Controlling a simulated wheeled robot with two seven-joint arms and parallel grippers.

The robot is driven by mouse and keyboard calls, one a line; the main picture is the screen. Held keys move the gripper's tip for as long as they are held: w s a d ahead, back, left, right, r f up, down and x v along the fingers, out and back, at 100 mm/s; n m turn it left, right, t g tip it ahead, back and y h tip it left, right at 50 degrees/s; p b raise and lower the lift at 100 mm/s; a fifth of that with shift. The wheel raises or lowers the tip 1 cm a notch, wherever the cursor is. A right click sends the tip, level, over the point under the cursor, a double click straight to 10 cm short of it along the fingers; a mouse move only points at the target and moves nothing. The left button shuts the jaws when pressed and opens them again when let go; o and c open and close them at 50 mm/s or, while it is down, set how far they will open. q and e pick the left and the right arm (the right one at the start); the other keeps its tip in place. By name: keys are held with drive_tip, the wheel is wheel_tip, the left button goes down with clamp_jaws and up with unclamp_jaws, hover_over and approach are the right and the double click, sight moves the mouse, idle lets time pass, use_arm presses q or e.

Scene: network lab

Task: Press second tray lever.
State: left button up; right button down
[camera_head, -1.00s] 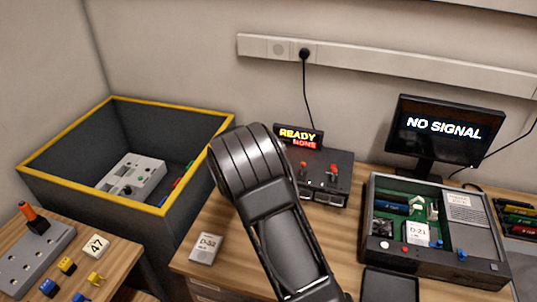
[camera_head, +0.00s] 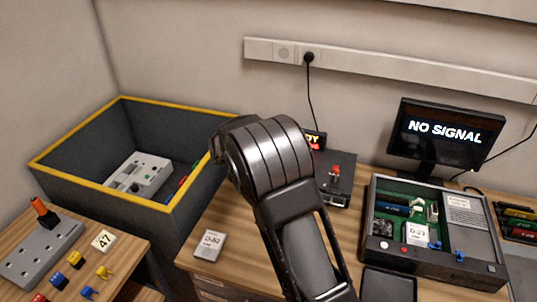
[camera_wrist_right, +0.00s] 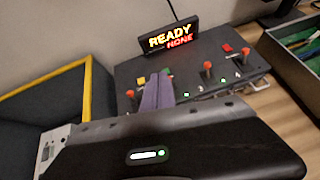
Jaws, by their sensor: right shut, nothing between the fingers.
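The black lever box (camera_wrist_right: 200,80) shows in the right wrist view with a row of orange-capped levers on its top. The leftmost lever (camera_wrist_right: 130,96) stands left of my fingers. Two more levers, one (camera_wrist_right: 207,68) beside the mark 3 and one (camera_wrist_right: 245,53) beside the mark 4, stand to the right. My right gripper (camera_wrist_right: 158,94) is shut and empty, its fingers over the second lever's place. They hide most of that spot, so contact cannot be told. In the head view my arm covers the left part of the box (camera_head: 338,175). My left gripper is not in view.
A display (camera_wrist_right: 168,38) behind the box reads READY NONE. An open case (camera_head: 470,268) with boards stands to the right, below a NO SIGNAL monitor (camera_head: 447,127). A yellow-rimmed bin (camera_head: 75,185) is at left.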

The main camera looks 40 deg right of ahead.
drive_tip(key=shift+s+a+r, duration=0.1)
drive_tip(key=shift+a+r, duration=0.15)
drive_tip(key=shift+r, duration=0.5)
drive_tip(key=shift+s+a+r, duration=0.1)
drive_tip(key=shift+a+r, duration=0.1)
drive_tip(key=shift+r, duration=0.5)
drive_tip(key=shift+a+r, duration=0.25)
drive_tip(key=shift+r, duration=0.5)
